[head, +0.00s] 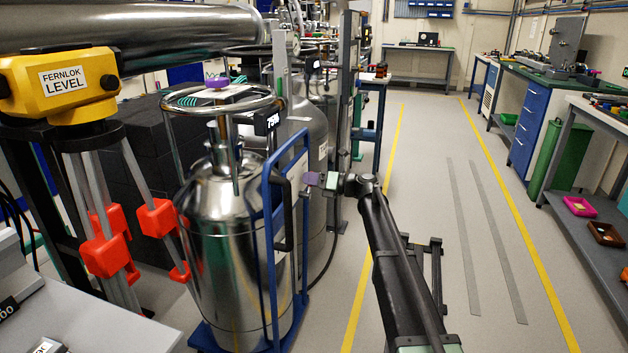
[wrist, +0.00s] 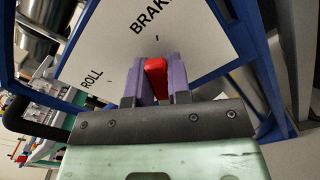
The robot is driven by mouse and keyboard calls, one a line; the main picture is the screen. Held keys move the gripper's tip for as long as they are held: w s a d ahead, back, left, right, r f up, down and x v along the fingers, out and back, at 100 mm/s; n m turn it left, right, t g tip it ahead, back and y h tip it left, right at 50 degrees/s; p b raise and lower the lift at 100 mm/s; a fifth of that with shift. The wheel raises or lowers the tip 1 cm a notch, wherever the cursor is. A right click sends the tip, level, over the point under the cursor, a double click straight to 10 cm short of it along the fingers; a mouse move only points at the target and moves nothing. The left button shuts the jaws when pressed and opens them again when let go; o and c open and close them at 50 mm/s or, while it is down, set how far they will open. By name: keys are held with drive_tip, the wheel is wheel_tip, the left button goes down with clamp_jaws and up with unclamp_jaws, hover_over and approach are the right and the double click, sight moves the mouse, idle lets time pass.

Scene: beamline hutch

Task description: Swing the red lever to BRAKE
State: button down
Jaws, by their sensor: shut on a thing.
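In the wrist view the red lever (wrist: 156,78) stands in front of a white plate (wrist: 205,45) marked ROLL and BRAKE. My gripper (wrist: 160,84) is shut on the lever, with a purple finger on each side. The lever's upper end lies below the small tick under the word BRAKE, to the right of the word ROLL. The lever's lower part is hidden by my gripper. In the head view my gripper (head: 318,181) is at the right side of the blue cart frame (head: 268,235); the lever and plate's face cannot be made out there.
A silver dewar (head: 225,250) stands on the blue cart. A yellow level (head: 62,85) on a tripod with red clamps stands at left. Gas cylinders and pipes are behind the cart. The floor aisle right of my arm is clear up to the benches (head: 535,85).

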drive_tip(key=c, duration=1.1)
unclamp_jaws()
drive_tip(key=shift+o, duration=0.2)
drive_tip(key=v, duration=1)
drive_tip(key=shift+s+d, duration=0.15)
drive_tip(key=shift+d, duration=0.25)
